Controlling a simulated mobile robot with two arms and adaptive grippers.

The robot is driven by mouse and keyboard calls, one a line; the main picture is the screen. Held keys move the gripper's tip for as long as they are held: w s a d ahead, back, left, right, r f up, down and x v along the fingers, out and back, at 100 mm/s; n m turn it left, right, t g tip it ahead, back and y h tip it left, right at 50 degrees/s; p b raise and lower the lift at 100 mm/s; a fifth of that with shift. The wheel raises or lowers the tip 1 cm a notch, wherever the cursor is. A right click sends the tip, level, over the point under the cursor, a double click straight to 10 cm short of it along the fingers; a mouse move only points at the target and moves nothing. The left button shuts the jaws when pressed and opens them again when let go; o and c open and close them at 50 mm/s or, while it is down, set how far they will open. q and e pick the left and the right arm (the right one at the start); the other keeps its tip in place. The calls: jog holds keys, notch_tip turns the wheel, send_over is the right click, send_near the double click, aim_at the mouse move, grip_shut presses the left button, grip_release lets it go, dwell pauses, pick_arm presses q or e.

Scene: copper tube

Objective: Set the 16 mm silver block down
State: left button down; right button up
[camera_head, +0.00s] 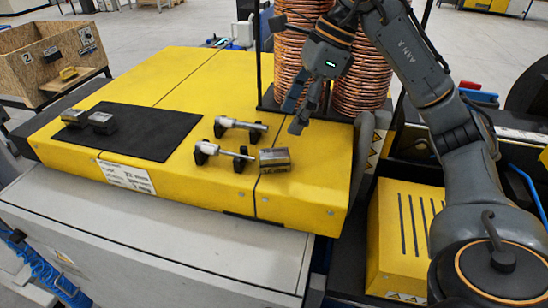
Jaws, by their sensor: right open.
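A silver block (274,160) sits on the yellow machine top, near its front right edge. Two more silver blocks, one at the left (74,117) and one beside it (102,122), stand on a black mat (150,130). I cannot read a size on any of them, so I cannot tell which is the 16 mm one. My right gripper (295,114) is open and empty, pointing down above and behind the lone block, apart from it. My left gripper is not in view.
Two silver rods on black holders, a rear one (241,127) and a front one (226,153), stand left of the lone block. Copper coils (285,60) rise behind my right gripper. A wooden crate (40,60) stands far left. The yellow top (210,85) behind the mat is clear.

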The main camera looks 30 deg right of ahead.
send_over(275, 152)
jog(key=s+d, duration=0.1)
notch_tip(275, 152, down, 4)
jog(key=shift+d+f+p, duration=0.15)
jog(key=shift+f+p, duration=0.05)
jog(key=shift+p, duration=0.25)
jog(key=shift+f, duration=0.35)
jog(key=shift+a+f+p, duration=0.3)
jog(key=shift+f+p, duration=0.15)
jog(key=shift+f, duration=0.25)
jog(key=p+x, duration=0.1)
jog(key=x, duration=0.2)
jog(key=shift+w+d+f, duration=0.1)
jog(key=shift+d, duration=0.1)
jog(key=shift+w+a+f+p, duration=0.2)
jog(key=shift+f+p, duration=0.1)
jog(key=shift+f, duration=0.2)
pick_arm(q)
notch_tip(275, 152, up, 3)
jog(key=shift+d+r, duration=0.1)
pick_arm(e)
jog(key=shift+r, duration=0.1)
grip_shut()
